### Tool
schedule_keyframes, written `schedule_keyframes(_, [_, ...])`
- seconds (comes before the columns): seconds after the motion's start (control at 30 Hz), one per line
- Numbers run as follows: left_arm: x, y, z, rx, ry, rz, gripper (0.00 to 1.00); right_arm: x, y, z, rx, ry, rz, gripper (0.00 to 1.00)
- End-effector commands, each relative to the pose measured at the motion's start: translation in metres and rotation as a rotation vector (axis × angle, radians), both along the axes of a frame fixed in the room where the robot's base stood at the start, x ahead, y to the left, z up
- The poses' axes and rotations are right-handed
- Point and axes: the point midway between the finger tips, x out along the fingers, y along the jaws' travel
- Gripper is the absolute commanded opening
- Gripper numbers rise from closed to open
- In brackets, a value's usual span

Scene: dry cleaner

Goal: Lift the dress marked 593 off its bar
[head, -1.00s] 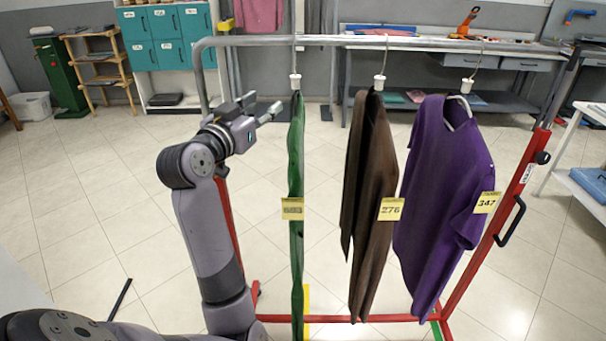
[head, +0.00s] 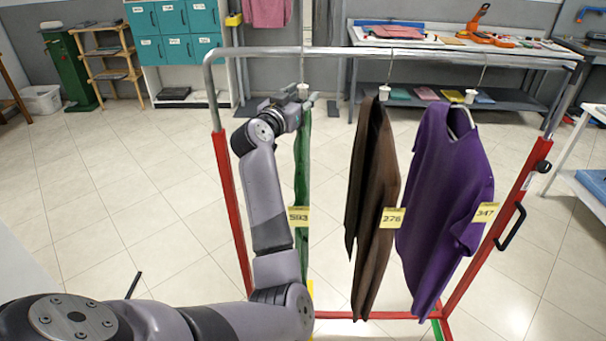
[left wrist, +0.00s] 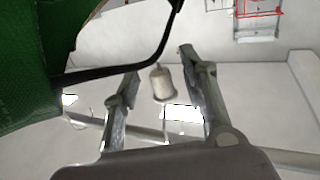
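The green dress (head: 302,165) hangs edge-on from the bar (head: 420,45) at the left of the rack, with a yellow tag reading 593 (head: 298,216). My forearm hides part of it. Its hanger has a white collar (head: 303,90) below the bar. My left gripper (head: 308,99) is at that collar, above the dress's top. In the left wrist view the fingers (left wrist: 162,68) stand apart, and the white collar (left wrist: 161,84) shows between them, with visible gaps on both sides. The green cloth (left wrist: 35,60) and dark hanger (left wrist: 150,65) also show there. My right gripper is out of view.
A brown garment (head: 373,200) tagged 276 and a purple shirt (head: 440,200) tagged 347 hang to the right on the same bar. The rack's red left post (head: 230,205) stands beside my arm. The floor left of the rack is mostly clear.

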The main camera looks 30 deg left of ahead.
Motion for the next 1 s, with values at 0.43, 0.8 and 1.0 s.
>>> schedule_keyframes(0.43, [0.0102, 0.0017, -0.001, 0.0, 0.001, 0.0, 0.35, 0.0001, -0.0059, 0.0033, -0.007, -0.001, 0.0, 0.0])
schedule_keyframes(0.8, [0.01, 0.0017, -0.001, 0.0, 0.001, 0.0, 0.11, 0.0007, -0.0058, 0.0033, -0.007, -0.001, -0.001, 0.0])
schedule_keyframes(1.0, [0.01, 0.0017, -0.001, 0.001, 0.001, 0.0, 0.0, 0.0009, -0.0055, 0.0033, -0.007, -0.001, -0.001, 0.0])
